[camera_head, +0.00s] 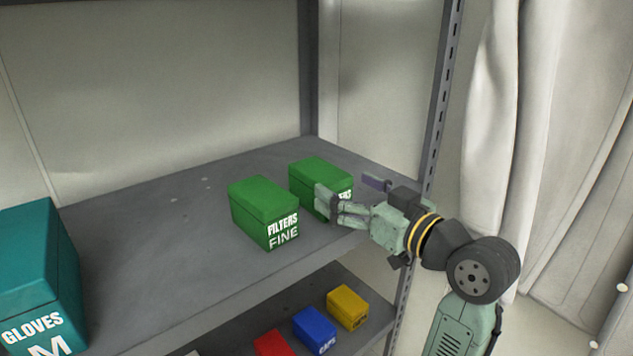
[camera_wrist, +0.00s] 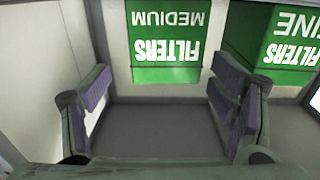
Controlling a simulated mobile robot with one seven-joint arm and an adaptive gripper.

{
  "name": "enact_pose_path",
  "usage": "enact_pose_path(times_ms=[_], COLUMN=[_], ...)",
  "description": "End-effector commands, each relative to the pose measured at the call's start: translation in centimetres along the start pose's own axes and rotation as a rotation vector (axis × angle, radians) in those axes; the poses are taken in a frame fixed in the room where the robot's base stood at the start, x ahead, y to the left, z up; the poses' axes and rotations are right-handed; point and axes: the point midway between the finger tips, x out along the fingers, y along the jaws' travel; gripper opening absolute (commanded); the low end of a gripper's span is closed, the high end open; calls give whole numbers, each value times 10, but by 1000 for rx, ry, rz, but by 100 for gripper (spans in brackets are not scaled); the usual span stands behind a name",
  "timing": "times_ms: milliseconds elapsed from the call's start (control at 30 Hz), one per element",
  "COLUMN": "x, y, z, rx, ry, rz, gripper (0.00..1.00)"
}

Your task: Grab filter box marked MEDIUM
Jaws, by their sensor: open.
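The green filter box marked MEDIUM (camera_head: 318,169) stands on the upper shelf, at the right of another green box. In the wrist view its label reads upside down, and the MEDIUM box (camera_wrist: 166,70) sits beyond and between my open fingers. My gripper (camera_head: 348,194) is open and empty in front of this box, with its fingers partly hiding the label in the head view. In the wrist view my gripper (camera_wrist: 162,100) shows a finger at each side. The filter box marked FINE (camera_head: 264,212) stands just left of the MEDIUM box, with a gap between them.
The grey upper shelf (camera_head: 165,240) is bare between the green boxes and a teal gloves box (camera_head: 38,265) at left. A grey upright post (camera_head: 447,80) stands close to my gripper at right. Red, blue (camera_head: 315,330) and yellow (camera_head: 347,306) boxes stand on the lower shelf.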

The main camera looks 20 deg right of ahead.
Motion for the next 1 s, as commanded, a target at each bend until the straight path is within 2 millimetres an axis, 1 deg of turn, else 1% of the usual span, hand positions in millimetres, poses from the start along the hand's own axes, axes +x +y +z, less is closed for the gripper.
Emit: enact_pose_path(times_ms=[33,267,400,533,633,833,1000], x=[7,25,47,63,68,69,68], y=[-1,-3,-7,-6,-6,-6,-6], z=[-1,-3,-7,-5,-4,-3,-3], rx=[1,0,1,1,-1,-1,-1], ry=[-1,-1,-1,0,0,1,1], rz=[-3,-2,-2,-1,-1,0,0], gripper=[78,78,78,78,78,78,68])
